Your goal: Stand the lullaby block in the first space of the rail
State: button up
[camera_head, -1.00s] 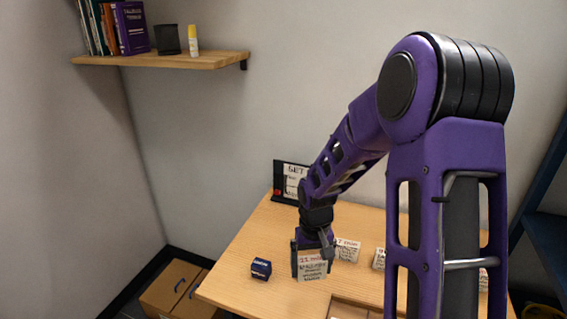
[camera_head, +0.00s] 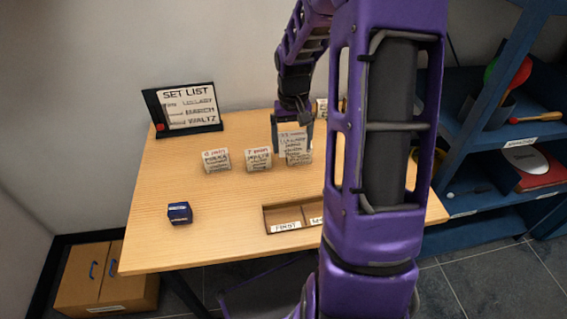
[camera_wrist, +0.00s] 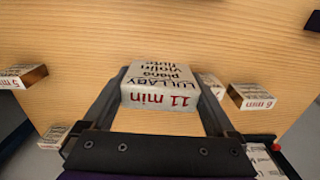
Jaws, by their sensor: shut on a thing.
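The lullaby block (camera_wrist: 162,85), a pale block marked "LULLABY" and "11 min", sits between the two fingers of my gripper (camera_head: 293,130) in the wrist view. In the head view the held block (camera_head: 294,147) is toward the back of the table, right of two other blocks. I cannot tell its height above the table. The rail (camera_head: 268,222) is a wooden tray at the table's front edge. Its first space (camera_head: 286,214), labelled "FIRST", looks empty. My arm hides the rail's right part.
Other lettered blocks stand nearby, one at the left (camera_head: 216,160) and one beside it (camera_head: 258,159). A small blue box (camera_head: 180,213) lies at front left. A set list sign (camera_head: 187,108) stands at back left. Blue shelves (camera_head: 470,165) are on the right. The table's front left is mostly clear.

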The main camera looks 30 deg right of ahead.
aim_at(291, 176)
notch_tip(291, 176, down, 9)
jog(key=shift+b, duration=0.65)
jog(key=shift+f, duration=0.2)
jog(key=o, duration=1.2)
jog(key=shift+r, duration=0.15)
